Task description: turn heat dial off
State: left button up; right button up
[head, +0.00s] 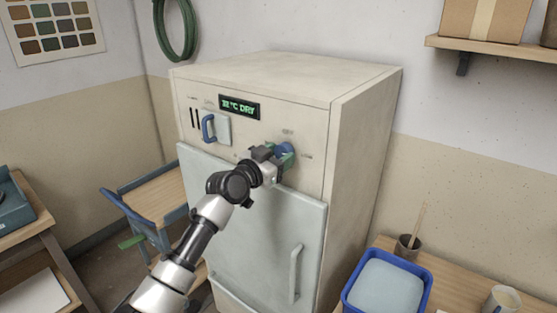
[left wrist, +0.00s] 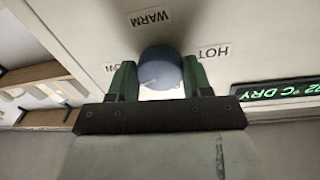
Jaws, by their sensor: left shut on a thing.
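The heat dial (head: 285,148) is a round blue knob on the upper front panel of the pale cabinet (head: 290,80). In the left wrist view the dial (left wrist: 160,67) sits between the two green fingers, with a faint light mark near its lower left. Around it are labels WARM (left wrist: 149,17), HOT (left wrist: 214,52) and a partly covered one ending in "OW" (left wrist: 110,66). My left gripper (head: 278,156) is at the panel, shut on the dial. The gripper partly hides the dial in the head view. My right gripper is not in view.
A green display (head: 239,106) reads DRY. A blue-handled latch (head: 212,128) is left of the dial, and the cabinet door (head: 250,225) with a pale handle is below.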

pick_arm(q)
jog(key=n, duration=0.3)
jog(key=shift+f, duration=0.1)
jog(key=n, duration=0.3)
jog(key=shift+d+n+t, duration=0.1)
jog(key=shift+n+t, duration=0.2)
jog(key=shift+n, duration=0.1)
jog(key=n+p, duration=0.1)
jog(key=n, duration=0.3)
jog(key=shift+n, duration=0.3)
jog(key=shift+s+n+t+y+p, duration=0.1)
jog(key=shift+n+t+y+p, duration=0.2)
jog(key=shift+n+p, duration=0.95)
jog(key=shift+n+b, duration=0.35)
jog(key=shift+n, duration=0.2)
jog(key=o, duration=0.9)
jog(key=b+v, duration=0.2)
jog(key=v, duration=0.8)
jog(key=shift+s+a, duration=0.25)
jog(key=shift+s, duration=0.05)
